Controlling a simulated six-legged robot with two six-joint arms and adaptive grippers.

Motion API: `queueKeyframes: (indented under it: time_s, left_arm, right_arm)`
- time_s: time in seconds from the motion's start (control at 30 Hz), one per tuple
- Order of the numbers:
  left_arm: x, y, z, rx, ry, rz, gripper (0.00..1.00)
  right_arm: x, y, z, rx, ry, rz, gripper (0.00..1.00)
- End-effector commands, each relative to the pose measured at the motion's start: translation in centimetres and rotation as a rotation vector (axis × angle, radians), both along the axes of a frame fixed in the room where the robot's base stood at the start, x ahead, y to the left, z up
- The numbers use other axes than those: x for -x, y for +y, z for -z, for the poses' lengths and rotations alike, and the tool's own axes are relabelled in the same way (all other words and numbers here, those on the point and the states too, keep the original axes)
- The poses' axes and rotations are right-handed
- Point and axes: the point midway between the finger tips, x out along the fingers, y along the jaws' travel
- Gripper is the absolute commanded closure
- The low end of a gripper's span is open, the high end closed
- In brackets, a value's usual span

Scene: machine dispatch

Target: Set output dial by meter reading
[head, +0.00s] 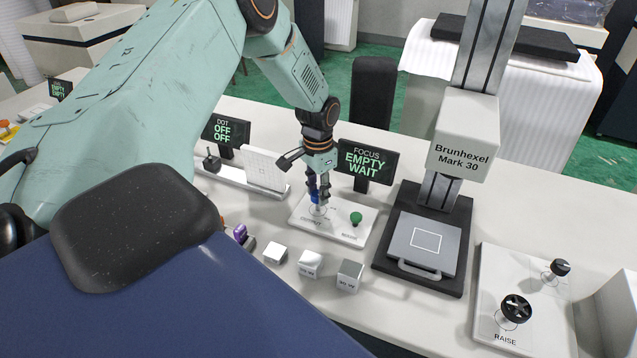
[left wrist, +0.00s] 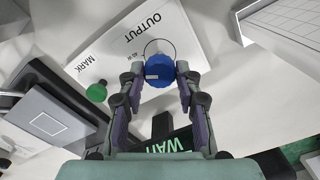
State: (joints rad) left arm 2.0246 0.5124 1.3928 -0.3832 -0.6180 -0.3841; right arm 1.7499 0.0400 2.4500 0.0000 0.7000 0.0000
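The blue output dial (left wrist: 160,70) stands on a white panel (left wrist: 115,35) marked OUTPUT and MARK. My left gripper (head: 317,197) points down over this panel (head: 345,232) in the head view. In the left wrist view its two fingers (left wrist: 160,74) sit on either side of the dial and appear to touch it. A green button (head: 356,218) is on the same panel. Behind it a display (head: 368,162) reads FOCUS, EMPTY, WAIT. Another display (head: 226,131) reads DOT, OFF, OFF. No numeric meter reading is legible. My right gripper is not in view.
The Brunhexel Mark 30 machine (head: 463,137) stands right of the panel. A panel with black knobs marked RAISE (head: 497,312) is farther right. Small blocks (head: 310,263) lie along the table's front. A white gridded plate (head: 264,168) stands left of the gripper.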

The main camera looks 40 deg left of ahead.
Motion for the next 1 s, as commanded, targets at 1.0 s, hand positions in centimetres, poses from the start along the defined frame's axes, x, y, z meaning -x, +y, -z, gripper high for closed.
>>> queueKeyframes:
  time_s: [1.0]
  left_arm:
    - [-0.2, 0.0, -7.7, 0.002, -0.007, -0.003, 0.44]
  right_arm:
    - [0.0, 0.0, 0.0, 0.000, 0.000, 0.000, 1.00]
